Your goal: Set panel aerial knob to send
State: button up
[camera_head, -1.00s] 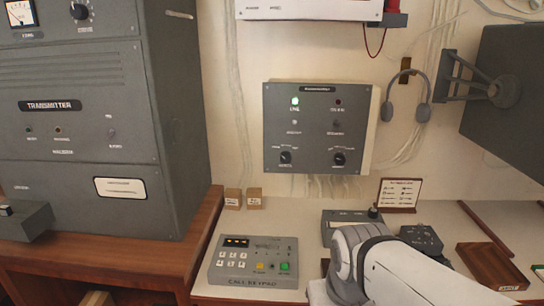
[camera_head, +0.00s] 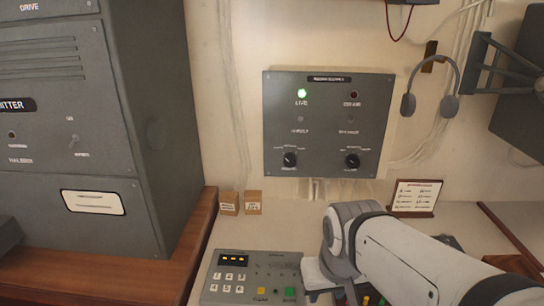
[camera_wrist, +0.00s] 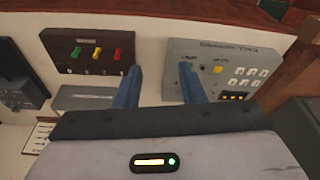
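The grey wall panel (camera_head: 323,100) hangs upright on the wall, with a lit green lamp over LIVE and a dark red lamp beside it. Two black rotary knobs sit along its lower part: a left knob (camera_head: 290,159) and a right knob (camera_head: 352,160). Their small labels are too blurred to read, so I cannot tell which is the aerial knob or its setting. My gripper (camera_wrist: 160,85) has its two blue fingers spread apart with nothing between them. It is over the desk, below the panel and apart from both knobs. The wrist view does not show the panel.
The call keypad (camera_head: 252,278) lies on the desk; it also shows in the wrist view (camera_wrist: 222,50). A dark box with coloured levers (camera_wrist: 95,52) is beside it. A sign (camera_head: 416,197) stands at right, a headset (camera_head: 430,90) hangs above, and the transmitter cabinet (camera_head: 110,130) fills the left.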

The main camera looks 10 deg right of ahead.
jog(key=shift+o, duration=0.5)
jog(key=shift+a, duration=0.15)
jog(key=shift+o, duration=0.9)
jog(key=shift+w+a+f, duration=0.1)
jog(key=shift+w, duration=0.2)
jog(key=shift+o, duration=0.9)
jog(key=w+a+f+t+b, duration=0.1)
jog(key=w+t, duration=0.6)
jog(key=w, duration=0.9)
jog(key=shift+a+y+b, duration=0.3)
jog(key=shift+a+b, duration=0.45)
jog(key=shift+a, duration=0.05)
jog(key=m+t+h+b, duration=0.2)
jog(key=t+h+b, duration=0.15)
jog(key=t, duration=0.85)
send_near(290, 162)
jog(key=w, duration=0.1)
jog(key=shift+h, duration=0.45)
jog(key=p+x, duration=0.2)
jog(key=x, duration=0.5)
jog(key=shift+w+r, duration=0.15)
jog(key=shift+w, duration=0.2)
jog(key=shift+c, duration=0.6)
